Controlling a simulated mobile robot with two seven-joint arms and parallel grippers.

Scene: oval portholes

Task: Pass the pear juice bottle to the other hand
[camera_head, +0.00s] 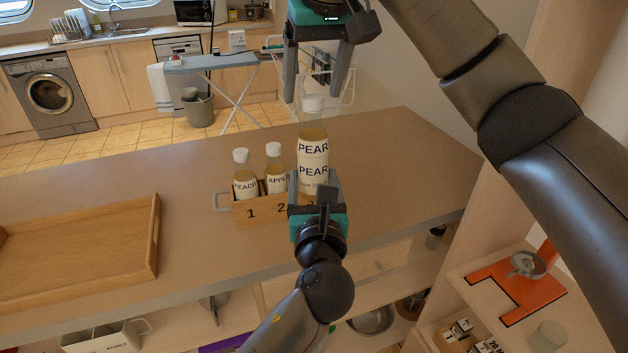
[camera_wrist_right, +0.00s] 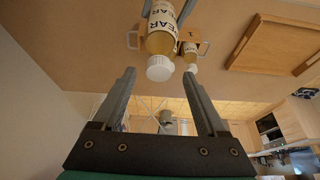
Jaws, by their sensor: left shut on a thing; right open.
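The pear juice bottle (camera_head: 313,150) is upright, with a white cap and a PEAR label. My left gripper (camera_head: 317,183) is shut around its lower part and hides its base. The bottle looks raised at the right end of a wooden carrier (camera_head: 249,214) marked with numbers. My right gripper (camera_head: 315,92) is open and points down above the bottle, its fingers to either side of the cap. In the right wrist view the bottle (camera_wrist_right: 160,43) has its cap near the gap between the open right fingertips (camera_wrist_right: 158,73), and nothing is gripped there.
Peach (camera_head: 245,177) and apple (camera_head: 274,168) bottles stand in the carrier, left of the pear bottle. A wooden tray (camera_head: 155,237) lies at the counter's left. The counter (camera_head: 400,160) is clear to the right. Shelves with several items are below.

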